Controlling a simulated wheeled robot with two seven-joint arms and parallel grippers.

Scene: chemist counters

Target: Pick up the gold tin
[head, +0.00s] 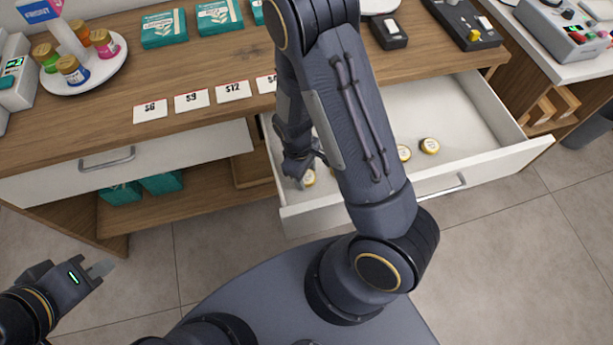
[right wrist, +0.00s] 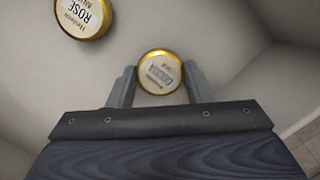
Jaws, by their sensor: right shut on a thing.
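A small round gold tin (right wrist: 160,72) with a pale printed lid is between the fingers of my right gripper (right wrist: 160,82). The fingers are shut on its sides, low in the open drawer. In the head view this tin (head: 308,178) shows beside my right gripper (head: 303,168) at the drawer's left front, partly covered by it. A second gold-rimmed tin (right wrist: 83,15), its lid reading ROSE, lies to the left in the right wrist view. My left gripper (head: 102,268) is over the floor at the lower left, away from the tins; its finger gap is unclear.
The white drawer (head: 470,115) stands open under the wooden counter (head: 180,75). More gold-rimmed tins (head: 429,146) lie in it to the right. Price cards (head: 192,101) line the counter edge; a round white stand (head: 105,75) holds coloured jars. My right arm hides the drawer's middle.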

